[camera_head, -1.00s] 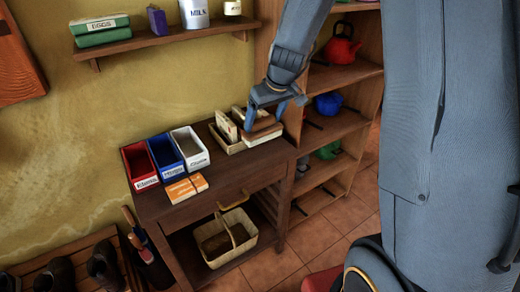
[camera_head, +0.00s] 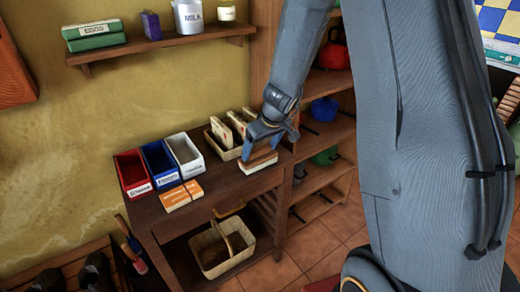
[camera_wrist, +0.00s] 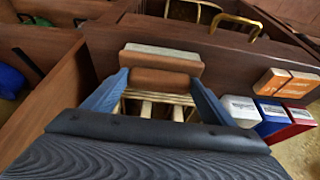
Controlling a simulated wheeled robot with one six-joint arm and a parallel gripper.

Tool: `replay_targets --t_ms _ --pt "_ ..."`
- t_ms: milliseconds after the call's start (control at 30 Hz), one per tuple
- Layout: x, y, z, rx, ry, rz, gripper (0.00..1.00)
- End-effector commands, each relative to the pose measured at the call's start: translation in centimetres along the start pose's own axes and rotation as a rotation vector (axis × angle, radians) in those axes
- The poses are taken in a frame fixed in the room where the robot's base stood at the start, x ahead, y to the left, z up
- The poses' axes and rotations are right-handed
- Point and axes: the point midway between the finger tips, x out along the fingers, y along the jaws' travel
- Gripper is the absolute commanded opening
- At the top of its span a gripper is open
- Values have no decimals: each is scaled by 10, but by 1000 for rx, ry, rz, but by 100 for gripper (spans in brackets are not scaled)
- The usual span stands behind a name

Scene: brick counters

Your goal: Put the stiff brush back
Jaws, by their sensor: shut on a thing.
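My gripper (camera_head: 264,138) is shut on a brush with a brown wooden back and a pale bristle strip (camera_head: 259,166). In the wrist view the brush (camera_wrist: 160,77) lies crosswise between the two blue fingers, with its pale strip on the side away from the wrist. A light wooden divided holder (camera_head: 222,152) stands at the back right of the dark counter, with several pale upright items (camera_head: 238,124) in it. The brush is at the front right of this holder, over the counter. I cannot tell whether it touches the counter.
Red (camera_head: 132,174), blue (camera_head: 160,163) and white (camera_head: 185,153) labelled bins stand left of the holder. Orange-and-white boxes (camera_head: 181,195) lie in front of them. A wicker basket (camera_head: 222,250) sits on the lower shelf. An open shelf unit (camera_head: 325,130) stands to the right.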

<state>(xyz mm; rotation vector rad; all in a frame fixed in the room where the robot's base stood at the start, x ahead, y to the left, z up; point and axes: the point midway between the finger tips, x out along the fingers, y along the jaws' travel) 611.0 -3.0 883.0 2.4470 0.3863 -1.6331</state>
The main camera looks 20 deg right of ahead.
Motion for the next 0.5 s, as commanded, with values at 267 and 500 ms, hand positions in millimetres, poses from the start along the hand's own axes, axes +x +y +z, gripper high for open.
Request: replay_targets --t_ms 267,500 --pt "3 0 1 0 0 0 86" --pt "2 0 1 0 0 0 96"
